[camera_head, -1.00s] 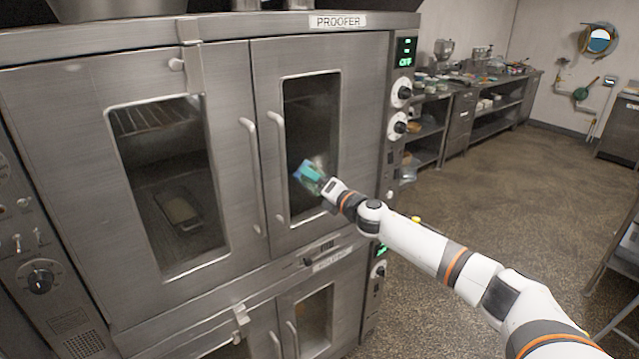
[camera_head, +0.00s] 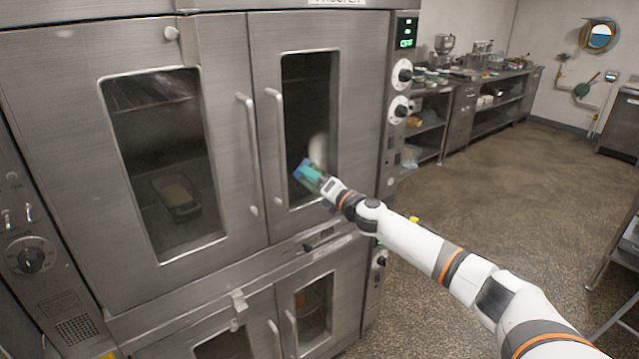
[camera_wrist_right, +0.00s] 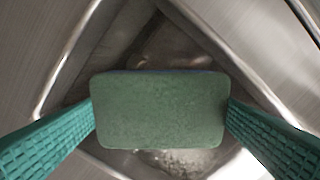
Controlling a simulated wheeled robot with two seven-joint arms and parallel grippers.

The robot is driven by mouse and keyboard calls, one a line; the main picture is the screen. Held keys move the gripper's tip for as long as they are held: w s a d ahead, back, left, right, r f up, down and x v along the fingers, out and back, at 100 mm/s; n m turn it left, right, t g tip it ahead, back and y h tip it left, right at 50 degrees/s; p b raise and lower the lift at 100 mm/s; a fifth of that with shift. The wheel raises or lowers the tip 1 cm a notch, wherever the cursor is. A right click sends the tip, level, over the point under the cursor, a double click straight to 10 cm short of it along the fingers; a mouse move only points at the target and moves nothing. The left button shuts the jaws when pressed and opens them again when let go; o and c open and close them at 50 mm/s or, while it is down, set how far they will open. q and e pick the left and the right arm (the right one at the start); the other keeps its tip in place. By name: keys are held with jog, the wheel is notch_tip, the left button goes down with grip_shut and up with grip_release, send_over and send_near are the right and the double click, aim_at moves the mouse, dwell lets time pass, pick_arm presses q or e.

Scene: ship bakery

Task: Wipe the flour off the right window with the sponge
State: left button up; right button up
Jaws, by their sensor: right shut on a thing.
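The right window (camera_head: 308,100) is a narrow dark glass pane in the upper right door of the steel proofer. A whitish flour smudge (camera_head: 319,149) shows on its lower right part, just above my right gripper. My right gripper (camera_head: 312,177) is shut on the sponge (camera_head: 302,171), in front of the lower part of this window. In the right wrist view, the sponge (camera_wrist_right: 160,110) is a green block between the teal fingers, and a pale patch (camera_wrist_right: 185,161) shows beyond its lower edge. I cannot tell whether the sponge touches the glass. My left gripper is out of view.
Vertical door handles (camera_head: 276,150) stand out just left of the right window. A control panel with knobs (camera_head: 400,75) is on its right. A larger left window (camera_head: 165,130) shows a pan inside. Lower doors (camera_head: 307,310) are below. Open floor (camera_head: 500,190) lies to the right.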

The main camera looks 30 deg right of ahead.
jog(key=d+f+b, duration=0.2)
jog(key=d, duration=0.1)
jog(key=shift+w+f, duration=0.2)
jog(key=shift+f, duration=0.05)
jog(key=r+p, duration=0.2)
jog(key=r, duration=0.1)
jog(key=shift+d+p, duration=0.3)
jog(key=shift+c, duration=0.5)
jog(key=r+p, duration=0.2)
jog(key=p, duration=0.1)
jog(key=shift+a+r, duration=0.2)
jog(key=shift+r, duration=0.15)
jog(key=shift+a+r+p, duration=0.15)
jog(key=shift+r+p, duration=0.25)
jog(key=shift+r, duration=0.1)
notch_tip(320, 180, up, 7)
jog(key=p, duration=0.6)
jog(key=shift+p, duration=0.3)
notch_tip(320, 180, down, 4)
jog(key=b, duration=0.3)
jog(key=shift+r, duration=0.15)
notch_tip(320, 180, down, 10)
jog(key=b, duration=0.9)
jog(key=shift+f, duration=0.25)
